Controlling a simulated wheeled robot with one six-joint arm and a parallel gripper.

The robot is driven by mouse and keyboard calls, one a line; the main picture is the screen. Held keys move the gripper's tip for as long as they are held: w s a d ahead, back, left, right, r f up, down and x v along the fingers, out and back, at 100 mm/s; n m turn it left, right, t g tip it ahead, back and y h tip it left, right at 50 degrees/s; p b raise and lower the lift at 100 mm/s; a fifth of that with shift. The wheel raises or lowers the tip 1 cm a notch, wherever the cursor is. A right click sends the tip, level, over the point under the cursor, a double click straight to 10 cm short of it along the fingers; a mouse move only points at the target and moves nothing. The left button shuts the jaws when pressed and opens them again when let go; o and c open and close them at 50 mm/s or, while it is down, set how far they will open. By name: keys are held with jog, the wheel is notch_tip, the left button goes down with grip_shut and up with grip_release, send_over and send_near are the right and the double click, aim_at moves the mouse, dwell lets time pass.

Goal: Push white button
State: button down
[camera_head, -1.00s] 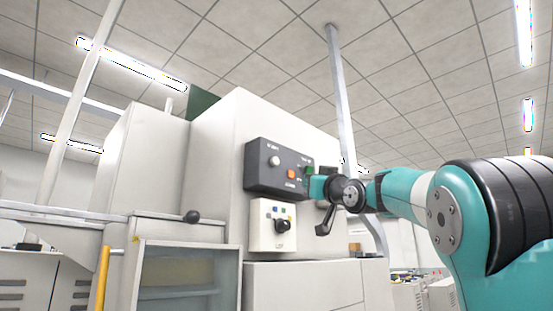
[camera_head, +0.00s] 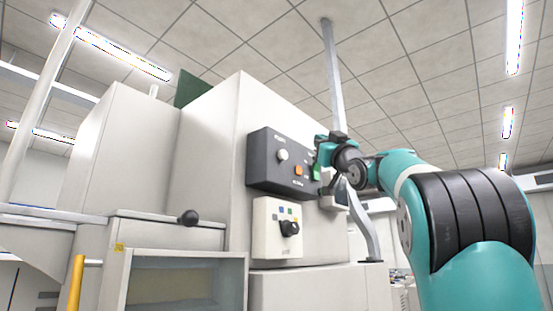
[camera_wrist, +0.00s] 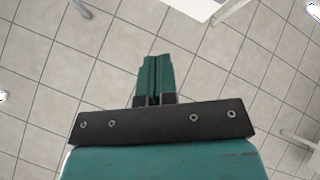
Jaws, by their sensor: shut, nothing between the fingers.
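The white button (camera_head: 282,155) is a round knob on the upper left of the dark grey control panel (camera_head: 262,175), on the side of a large pale machine. An orange button (camera_head: 298,171) sits to its right on the same panel. A green part shows farther right, partly hidden by my arm. My gripper's fingers (camera_wrist: 154,78) are teal and shut together with nothing between them in the wrist view. In the head view the end of my arm is at the right side of the panel, apart from the white button, and the fingertips cannot be made out clearly.
A white box with a black rotary knob (camera_head: 289,228) is mounted below the panel. A black ball handle (camera_head: 188,217) sticks out at the left above a glass-fronted cabinet (camera_head: 180,285). A yellow post (camera_head: 76,285) stands at the lower left. The wrist view shows tiled floor.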

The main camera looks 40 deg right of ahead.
aim_at(283, 155)
jog(key=shift+d, duration=0.15)
jog(key=w+p, duration=0.3)
jog(key=w, duration=0.5)
jog(key=shift+w+a, duration=0.3)
jog(key=shift+a, duration=0.1)
jog(key=shift+w, duration=0.15)
dwell(1.8)
jog(key=shift+w, duration=0.25)
